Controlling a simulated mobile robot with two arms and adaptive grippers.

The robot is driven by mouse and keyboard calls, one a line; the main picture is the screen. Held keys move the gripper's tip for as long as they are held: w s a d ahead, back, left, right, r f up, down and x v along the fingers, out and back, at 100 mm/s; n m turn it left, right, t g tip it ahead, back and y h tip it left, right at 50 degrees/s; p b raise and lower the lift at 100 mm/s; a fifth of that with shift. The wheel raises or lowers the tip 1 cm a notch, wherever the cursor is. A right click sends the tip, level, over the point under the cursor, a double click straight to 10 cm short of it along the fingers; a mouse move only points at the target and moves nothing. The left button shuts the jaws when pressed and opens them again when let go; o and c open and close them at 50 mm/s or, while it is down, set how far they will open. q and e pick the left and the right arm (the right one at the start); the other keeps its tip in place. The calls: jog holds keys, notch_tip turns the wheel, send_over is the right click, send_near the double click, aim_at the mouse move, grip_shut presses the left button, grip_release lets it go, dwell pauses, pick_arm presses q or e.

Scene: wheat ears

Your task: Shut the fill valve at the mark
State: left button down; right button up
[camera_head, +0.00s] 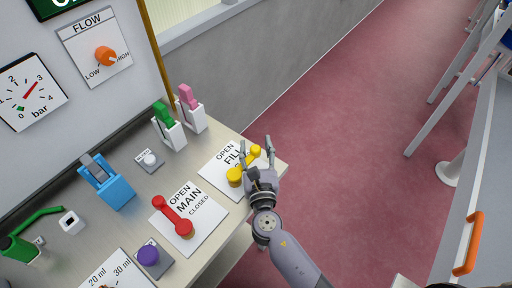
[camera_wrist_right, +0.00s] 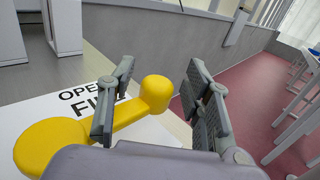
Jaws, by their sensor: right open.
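The fill valve is a yellow lever (camera_head: 246,166) on a white plate (camera_head: 211,176) marked OPEN and FILL; any further lettering is hidden. Its lever runs from a larger round end at lower left to a smaller knob at upper right. My right gripper (camera_head: 256,147) is open around the knob end. In the right wrist view the yellow knob (camera_wrist_right: 156,91) shows between the two spread fingers (camera_wrist_right: 160,98); I cannot tell whether either touches it. A gauge marked bar (camera_head: 32,90) has a red needle pointing toward 3. My left gripper is not in view.
The red MAIN valve lever (camera_head: 173,216) is left of the fill valve. A purple knob (camera_head: 149,255), a blue switch (camera_head: 107,182), and green (camera_head: 167,126) and pink (camera_head: 190,108) levers share the bench. An orange FLOW knob (camera_head: 105,55) is on the panel. Open floor (camera_head: 310,130) lies right.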

jog(key=s, duration=1.2)
jog(key=shift+d, duration=0.15)
